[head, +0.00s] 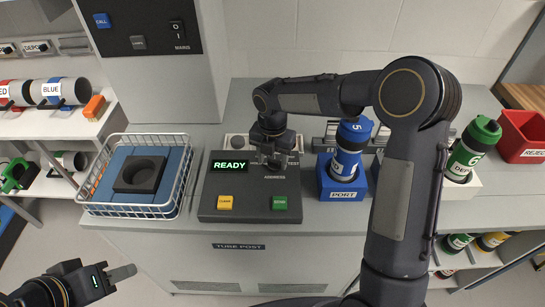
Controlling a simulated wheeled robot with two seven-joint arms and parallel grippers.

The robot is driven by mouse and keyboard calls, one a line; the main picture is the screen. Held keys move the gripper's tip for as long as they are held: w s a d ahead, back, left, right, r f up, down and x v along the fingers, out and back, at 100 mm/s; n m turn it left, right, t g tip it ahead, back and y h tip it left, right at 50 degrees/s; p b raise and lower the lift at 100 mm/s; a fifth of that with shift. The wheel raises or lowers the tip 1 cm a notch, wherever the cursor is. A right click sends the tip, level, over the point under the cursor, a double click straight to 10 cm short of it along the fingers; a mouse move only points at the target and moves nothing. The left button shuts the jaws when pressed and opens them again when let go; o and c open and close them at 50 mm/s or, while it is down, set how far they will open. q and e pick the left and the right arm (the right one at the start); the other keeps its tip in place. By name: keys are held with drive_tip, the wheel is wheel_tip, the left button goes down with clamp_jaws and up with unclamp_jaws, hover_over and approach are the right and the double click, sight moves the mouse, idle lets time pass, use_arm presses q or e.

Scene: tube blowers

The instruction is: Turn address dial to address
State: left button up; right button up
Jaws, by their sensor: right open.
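The dark control box (212,198) sits on the grey counter, with a green READY display (229,166), a yellow button (226,203) and a green button (280,203). The ADDRESS label (275,177) shows at its upper right. My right gripper (270,163) points down just above this label, with its jaws open. The address dial is hidden behind the gripper, so I cannot tell whether the fingers touch it or where it points. My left gripper (122,273) is low at the left, away from the box; its opening cannot be made out.
A white wire basket (136,211) with a dark ring on a blue block stands left of the box. Right of it are a blue PORT holder (342,191) with a blue tube, a green tube (466,156) and a red REJECT bin (523,137). Shelves with tubes stand at far left.

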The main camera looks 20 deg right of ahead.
drive_tip(key=shift+c, duration=0.2)
drive_tip(key=c, duration=0.9)
